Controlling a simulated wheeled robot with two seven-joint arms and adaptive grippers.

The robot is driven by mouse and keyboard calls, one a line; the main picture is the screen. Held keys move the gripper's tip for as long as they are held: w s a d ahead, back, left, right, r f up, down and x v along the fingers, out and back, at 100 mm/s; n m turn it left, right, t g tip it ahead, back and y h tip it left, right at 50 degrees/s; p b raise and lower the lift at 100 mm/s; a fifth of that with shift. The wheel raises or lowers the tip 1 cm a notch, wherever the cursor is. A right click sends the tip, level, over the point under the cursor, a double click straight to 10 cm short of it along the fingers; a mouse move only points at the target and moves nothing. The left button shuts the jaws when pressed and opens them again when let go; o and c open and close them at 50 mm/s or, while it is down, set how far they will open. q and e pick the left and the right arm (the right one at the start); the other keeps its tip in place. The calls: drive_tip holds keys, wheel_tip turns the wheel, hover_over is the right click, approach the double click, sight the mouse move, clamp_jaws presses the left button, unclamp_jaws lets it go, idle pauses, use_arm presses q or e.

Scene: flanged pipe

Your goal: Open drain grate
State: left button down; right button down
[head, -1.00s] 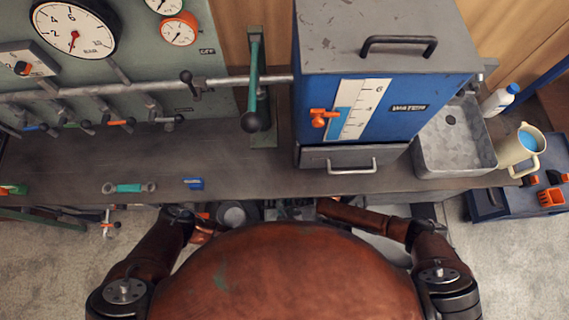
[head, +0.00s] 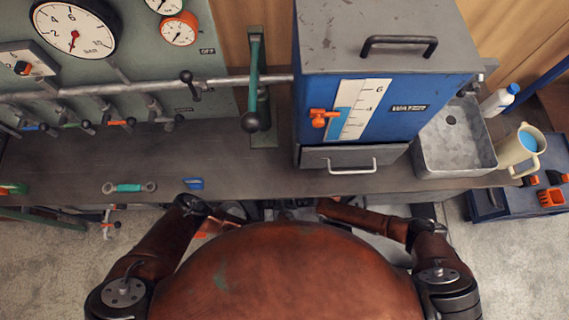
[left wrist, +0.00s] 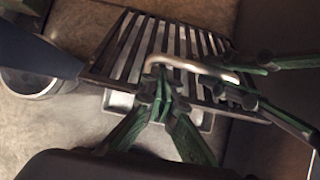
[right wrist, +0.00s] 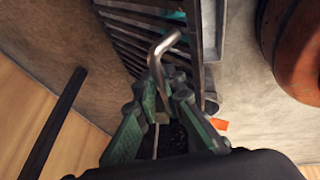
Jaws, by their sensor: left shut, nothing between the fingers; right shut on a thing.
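The drain grate (left wrist: 127,48) is a dark slatted panel with a bent pale metal handle (left wrist: 185,63). A light metal edge shows below it in the left wrist view, and the grate looks tilted up from it, though how far I cannot tell. My left gripper (left wrist: 161,82) is shut and empty, its green fingertips close to the left end of the handle. My right gripper (right wrist: 164,88) is shut on the handle, which shows in the right wrist view (right wrist: 166,42) with the grate (right wrist: 145,25) behind. In the head view the bench and my body hide both grippers and most of the grate.
A grey bucket (left wrist: 30,84) stands on the floor beside the grate. The bench (head: 90,160) overhangs this area, with a blue water tank (head: 400,108) and a metal sink (head: 455,150) on it. An orange object (right wrist: 219,124) lies near the grate.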

use_arm(q)
drive_tip(key=shift+w+f, duration=0.1)
drive_tip(key=shift+f, duration=0.1)
use_arm(e)
drive_tip(key=shift+w+d+f, duration=0.1)
drive_tip(key=shift+w+d, duration=0.15)
drive_tip(key=shift+d, duration=0.25)
use_arm(q)
drive_tip(key=shift+w+r, duration=0.6)
drive_tip(key=shift+w, duration=0.05)
use_arm(e)
drive_tip(key=c, duration=2.4)
unclamp_jaws()
drive_tip(key=o, duration=0.4)
drive_tip(key=shift+s+a, duration=0.15)
drive_tip(key=shift+a, duration=0.05)
drive_tip(key=shift+a, duration=0.1)
